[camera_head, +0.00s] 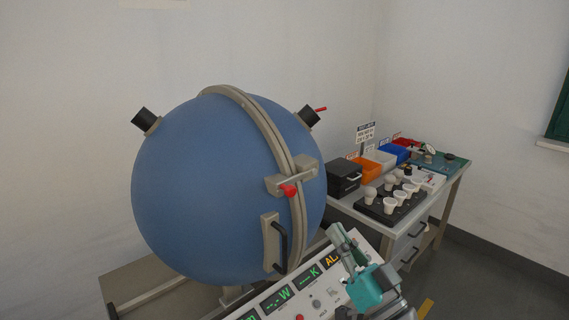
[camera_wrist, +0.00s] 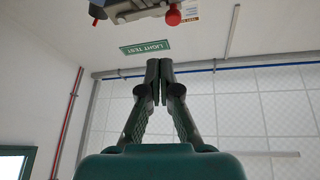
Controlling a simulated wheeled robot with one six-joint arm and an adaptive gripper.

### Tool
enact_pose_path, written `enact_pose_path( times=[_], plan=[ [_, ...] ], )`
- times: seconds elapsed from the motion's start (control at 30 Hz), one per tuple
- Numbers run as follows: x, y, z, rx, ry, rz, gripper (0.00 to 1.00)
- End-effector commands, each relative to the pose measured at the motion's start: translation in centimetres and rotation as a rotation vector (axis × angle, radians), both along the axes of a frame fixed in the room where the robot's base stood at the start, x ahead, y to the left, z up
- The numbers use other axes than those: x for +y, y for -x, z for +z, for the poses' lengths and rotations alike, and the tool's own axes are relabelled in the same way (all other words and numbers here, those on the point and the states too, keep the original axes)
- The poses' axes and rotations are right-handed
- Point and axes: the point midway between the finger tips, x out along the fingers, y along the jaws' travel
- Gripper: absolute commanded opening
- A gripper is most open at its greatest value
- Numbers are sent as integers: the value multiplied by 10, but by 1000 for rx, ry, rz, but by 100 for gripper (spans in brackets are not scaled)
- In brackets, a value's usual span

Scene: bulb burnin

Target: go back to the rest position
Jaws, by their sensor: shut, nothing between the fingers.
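My gripper (camera_wrist: 160,82) shows in the wrist view with its two dark fingers together and nothing between them. It points toward the wall and ceiling there. In the head view my gripper (camera_head: 332,232) is low, right of centre, in front of the control panel (camera_head: 272,302) with its green displays. A large blue sphere (camera_head: 215,190) with a closed-looking metal band, a red-tipped latch (camera_head: 289,190) and a black handle (camera_head: 281,245) stands left of it.
A workbench (camera_head: 385,228) stands behind on the right. It carries a black tray (camera_head: 376,212) of several white bulbs, a black box (camera_head: 344,176) and orange, white and blue bins (camera_head: 394,152). Floor shows at the lower right. A "LIGHT TEST" sign (camera_wrist: 145,47) hangs in the wrist view.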

Motion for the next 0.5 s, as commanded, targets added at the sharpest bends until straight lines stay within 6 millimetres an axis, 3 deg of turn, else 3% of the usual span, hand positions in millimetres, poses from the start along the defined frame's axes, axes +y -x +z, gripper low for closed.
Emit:
enact_pose_path(
  times=[0.03,0.2,0.5],
  plan=[
    [-2,5,-22,36,-6,-23,0],
    [-13,28,-85,135,-14,-114,0],
    [-29,89,-179,288,12,-259,0]
  ],
)
